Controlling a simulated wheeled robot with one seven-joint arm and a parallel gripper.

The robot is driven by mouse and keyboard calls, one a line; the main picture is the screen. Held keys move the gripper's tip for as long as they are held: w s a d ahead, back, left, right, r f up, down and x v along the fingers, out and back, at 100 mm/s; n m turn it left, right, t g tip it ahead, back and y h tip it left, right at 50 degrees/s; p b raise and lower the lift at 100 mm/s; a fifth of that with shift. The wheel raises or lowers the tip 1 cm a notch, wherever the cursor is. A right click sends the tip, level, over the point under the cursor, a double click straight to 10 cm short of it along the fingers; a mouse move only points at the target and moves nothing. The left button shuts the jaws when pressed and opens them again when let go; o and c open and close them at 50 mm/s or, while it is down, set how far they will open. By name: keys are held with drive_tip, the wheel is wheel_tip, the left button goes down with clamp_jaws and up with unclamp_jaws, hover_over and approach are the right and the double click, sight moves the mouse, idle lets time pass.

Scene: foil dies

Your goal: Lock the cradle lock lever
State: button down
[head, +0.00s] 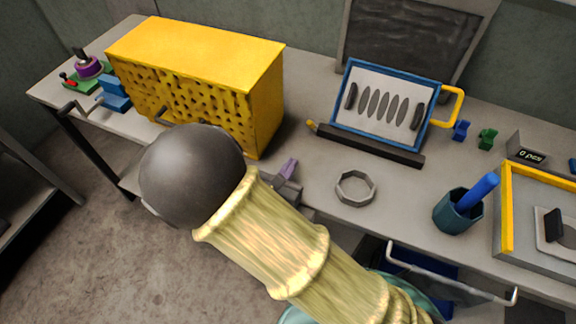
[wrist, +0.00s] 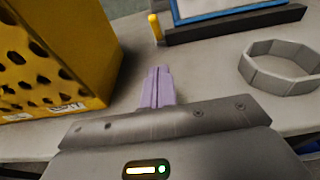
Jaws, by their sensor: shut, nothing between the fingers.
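A blue-framed foil die (head: 386,103) with a yellow handle at its right leans back behind a dark cradle bar (head: 370,145). A small yellow piece, which looks like the lock lever (head: 312,125), sits at the bar's left end. In the wrist view the lever (wrist: 155,29) stands upright beside the bar (wrist: 235,24). My gripper (head: 290,167) is over the bench's front part, in front of and left of the lever and apart from it. Its lilac fingers (wrist: 158,75) are together and empty, pointing toward the lever.
A yellow perforated box (head: 200,75) stands close on the left. A grey ring (head: 355,188) lies to the right of my gripper. A dark teal cup (head: 458,211) holds a blue stick farther right. The bench between my fingers and the lever is clear.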

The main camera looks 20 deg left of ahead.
approach(310, 127)
drive_tip(key=shift+w+d+f, duration=0.1)
drive_tip(key=shift+w+f, duration=0.25)
drive_tip(key=shift+f, duration=0.2)
drive_tip(key=shift+w+d+f, duration=0.1)
drive_tip(key=shift+w+f, duration=0.2)
drive_tip(key=shift+f, duration=0.3)
drive_tip(key=shift+w+d+r+p, duration=0.1)
drive_tip(key=shift+w+r+p, duration=0.4)
drive_tip(key=shift+w, duration=0.45)
drive_tip(key=shift+w+r+p, duration=0.3)
drive_tip(key=shift+w+r, duration=0.25)
drive_tip(key=shift+w, duration=0.4)
